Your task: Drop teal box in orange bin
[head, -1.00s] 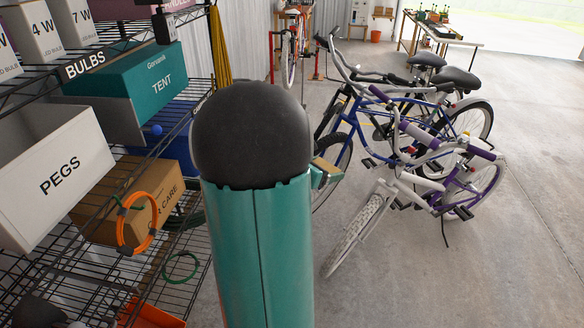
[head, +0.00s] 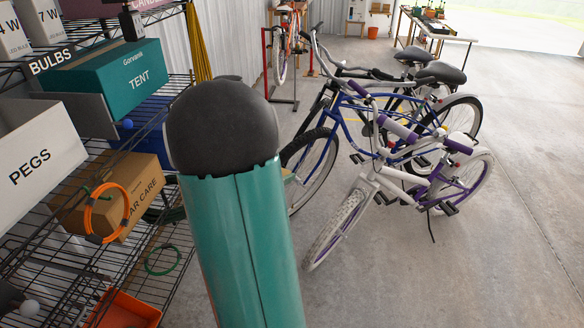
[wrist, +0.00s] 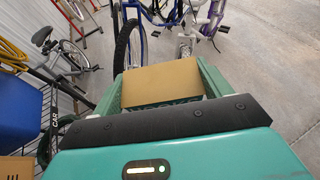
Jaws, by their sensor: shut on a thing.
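In the wrist view, my gripper (wrist: 160,70) is shut on a small box (wrist: 162,86). The box has a tan face toward the camera and a dark teal side with lettering, partly hidden by my gripper body. The green fingers press on its left and right. In the head view my arm hides nearly all of the gripper and box. An orange bin (head: 125,309) sits low on the wire shelving at the bottom left, apart from my gripper and partly cut off by the frame. The wrist view does not show the bin.
A larger teal TENT box (head: 140,77), a white PEGS box (head: 38,160) and a cardboard CAR CARE box (head: 122,195) with an orange coil (head: 91,214) stand on the wire shelves. Several bicycles (head: 400,170) stand to the right. Concrete floor at the right is clear.

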